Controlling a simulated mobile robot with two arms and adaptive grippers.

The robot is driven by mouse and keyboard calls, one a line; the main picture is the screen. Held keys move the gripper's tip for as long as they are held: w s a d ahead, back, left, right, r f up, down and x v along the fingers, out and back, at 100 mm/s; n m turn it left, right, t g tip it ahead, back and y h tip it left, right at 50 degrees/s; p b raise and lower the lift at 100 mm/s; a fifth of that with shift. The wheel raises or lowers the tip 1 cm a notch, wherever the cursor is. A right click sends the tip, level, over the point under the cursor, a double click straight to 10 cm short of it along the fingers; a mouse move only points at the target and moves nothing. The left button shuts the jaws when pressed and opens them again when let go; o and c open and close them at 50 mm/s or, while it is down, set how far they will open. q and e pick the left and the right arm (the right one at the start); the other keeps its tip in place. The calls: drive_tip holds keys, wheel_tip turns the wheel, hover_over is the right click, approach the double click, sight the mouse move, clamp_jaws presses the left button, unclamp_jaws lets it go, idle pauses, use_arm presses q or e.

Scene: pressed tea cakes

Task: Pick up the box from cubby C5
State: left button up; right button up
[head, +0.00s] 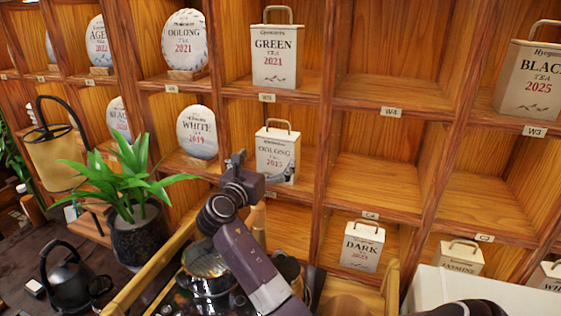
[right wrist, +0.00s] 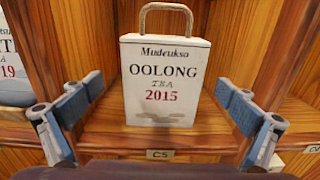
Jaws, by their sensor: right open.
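In the right wrist view the box (right wrist: 165,85) faces me squarely, above the C5 label (right wrist: 160,155) on the shelf edge. My right gripper (head: 262,170) is in front of this cubby. In the right wrist view its two fingers are spread wide, one on each side of the box, with gaps between them and the box. Nothing is held. My left gripper is not in view.
Cubby dividers stand close on both sides of the box. The White Tea 2019 disc (head: 197,132) is in the cubby to the left; the cubby to the right (head: 375,180) is empty. A potted plant (head: 137,235) and a black kettle (head: 68,275) stand lower left.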

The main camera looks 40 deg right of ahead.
sight(274, 152)
drive_tip(key=shift+w+d+r+p, duration=0.2)
drive_tip(key=shift+d+p, duration=0.1)
drive_tip(key=shift+d, duration=0.3)
drive_tip(key=shift+w+d+r+p, duration=0.15)
drive_tip(key=shift+w+d+p, duration=0.1)
drive_tip(key=shift+d, duration=0.3)
drive_tip(key=p+x, duration=0.1)
drive_tip(key=x, duration=0.2)
drive_tip(key=shift+d+f, duration=0.2)
drive_tip(key=shift+d, duration=0.15)
drive_tip(key=shift+w+d+f, duration=0.1)
drive_tip(key=shift+w+d, duration=0.1)
drive_tip(key=shift+d, duration=0.3)
drive_tip(key=shift+a, duration=0.1)
drive_tip(key=shift+c, duration=0.6)
drive_tip(key=c, duration=1.1)
